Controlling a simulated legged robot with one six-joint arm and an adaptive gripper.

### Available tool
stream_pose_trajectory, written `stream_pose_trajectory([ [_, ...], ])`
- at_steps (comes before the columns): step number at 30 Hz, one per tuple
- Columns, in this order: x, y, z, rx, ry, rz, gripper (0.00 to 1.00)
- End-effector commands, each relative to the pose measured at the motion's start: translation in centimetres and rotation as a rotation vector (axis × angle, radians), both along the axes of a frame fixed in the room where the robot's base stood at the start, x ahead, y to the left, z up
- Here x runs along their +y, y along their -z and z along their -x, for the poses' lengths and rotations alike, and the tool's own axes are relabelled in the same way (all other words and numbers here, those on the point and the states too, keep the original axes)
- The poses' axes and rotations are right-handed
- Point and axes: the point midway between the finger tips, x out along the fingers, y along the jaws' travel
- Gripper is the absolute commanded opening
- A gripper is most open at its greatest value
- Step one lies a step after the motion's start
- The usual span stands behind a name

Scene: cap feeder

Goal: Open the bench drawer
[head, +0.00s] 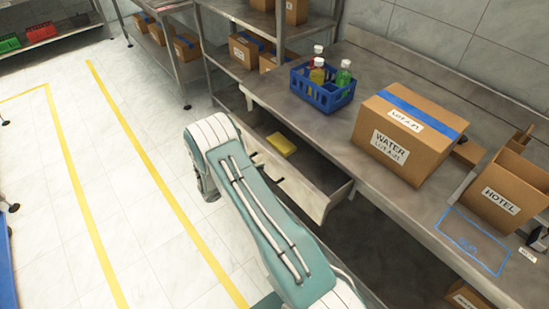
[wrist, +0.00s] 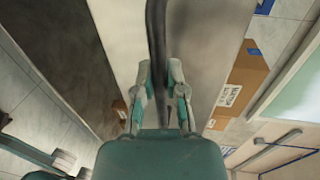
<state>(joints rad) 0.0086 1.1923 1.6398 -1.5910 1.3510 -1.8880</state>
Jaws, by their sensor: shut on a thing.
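The bench drawer (head: 312,168) is pulled out from under the steel bench (head: 300,118), and its inside shows in the head view. A yellow block-like thing (head: 280,144) lies in it. The drawer's dark handle (wrist: 156,35) runs up the middle of the wrist view. My gripper (wrist: 161,72) has one finger on each side of this handle and is shut on it. In the head view my arm hides the gripper and the middle of the drawer front; dark bits of the handle show beside the arm.
On the bench stand a blue crate (head: 322,94) with bottles, a WATER carton (head: 405,140) and a HOTEL box (head: 505,190). Shelves with cartons (head: 247,50) stand behind. The floor (head: 130,200) with yellow lines is clear to the left.

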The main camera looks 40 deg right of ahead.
Motion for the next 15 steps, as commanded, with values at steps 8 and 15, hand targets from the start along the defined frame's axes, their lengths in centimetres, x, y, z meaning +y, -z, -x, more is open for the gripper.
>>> stream_pose_trajectory([
  [8, 8.1, 0.4, 0.7, 0.006, -0.008, -0.008, 0.0],
  [15, 13.9, 0.5, 1.2, 0.007, -0.005, -0.009, 0.0],
])
